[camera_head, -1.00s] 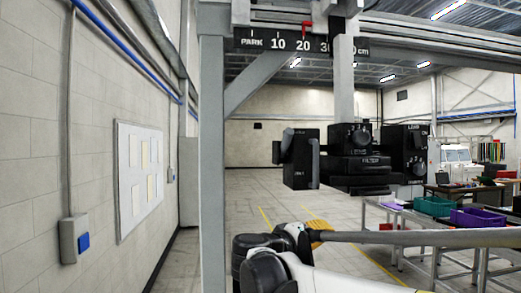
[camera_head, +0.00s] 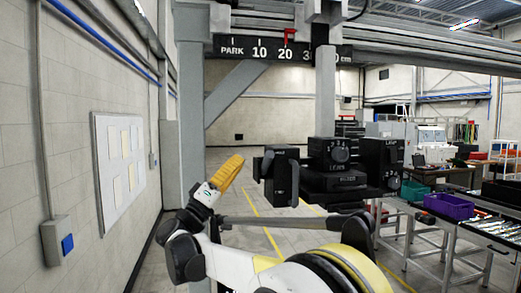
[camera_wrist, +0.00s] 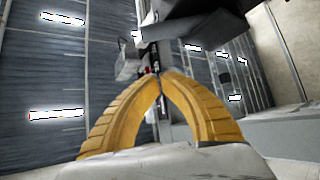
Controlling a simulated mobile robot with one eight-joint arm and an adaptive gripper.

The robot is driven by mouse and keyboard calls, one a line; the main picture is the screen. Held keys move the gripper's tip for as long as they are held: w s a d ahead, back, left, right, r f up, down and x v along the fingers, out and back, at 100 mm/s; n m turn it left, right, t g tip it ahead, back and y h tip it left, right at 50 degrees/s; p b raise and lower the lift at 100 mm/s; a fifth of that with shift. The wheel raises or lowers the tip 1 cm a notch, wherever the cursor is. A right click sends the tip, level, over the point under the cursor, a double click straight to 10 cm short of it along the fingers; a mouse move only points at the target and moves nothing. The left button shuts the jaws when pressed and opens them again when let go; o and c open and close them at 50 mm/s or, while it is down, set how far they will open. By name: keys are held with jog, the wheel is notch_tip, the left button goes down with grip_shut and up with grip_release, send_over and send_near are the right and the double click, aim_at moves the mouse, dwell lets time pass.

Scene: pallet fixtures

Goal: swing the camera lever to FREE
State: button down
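The black camera assembly (camera_head: 335,180) hangs from a grey column in the head view. Its left end is an upright black block with small lettering (camera_head: 281,180), and a short black part (camera_head: 258,168) sticks out on its left; I cannot tell which part is the lever or read its setting. My gripper (camera_head: 239,160) has yellow fingers, points up and to the right, and is just left of the block, apart from it in the picture. In the wrist view the two fingers meet at the tips (camera_wrist: 160,74) with nothing seen between them. Dark parts overhead (camera_wrist: 195,20) show beyond the fingertips.
A black scale bar (camera_head: 280,48) with a red pointer (camera_head: 290,36) hangs on the overhead rail. A grey post (camera_head: 190,110) stands left of the assembly. A bench with a purple bin (camera_head: 448,206) is at the right.

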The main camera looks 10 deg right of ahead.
aim_at(267, 161)
jog(key=w+d+r+p, duration=0.2)
jog(key=d+r+p, duration=0.1)
jog(key=d, duration=0.4)
jog(key=shift+w+d+p, duration=0.15)
jog(key=shift+p, duration=0.35)
jog(key=shift+f, duration=0.1)
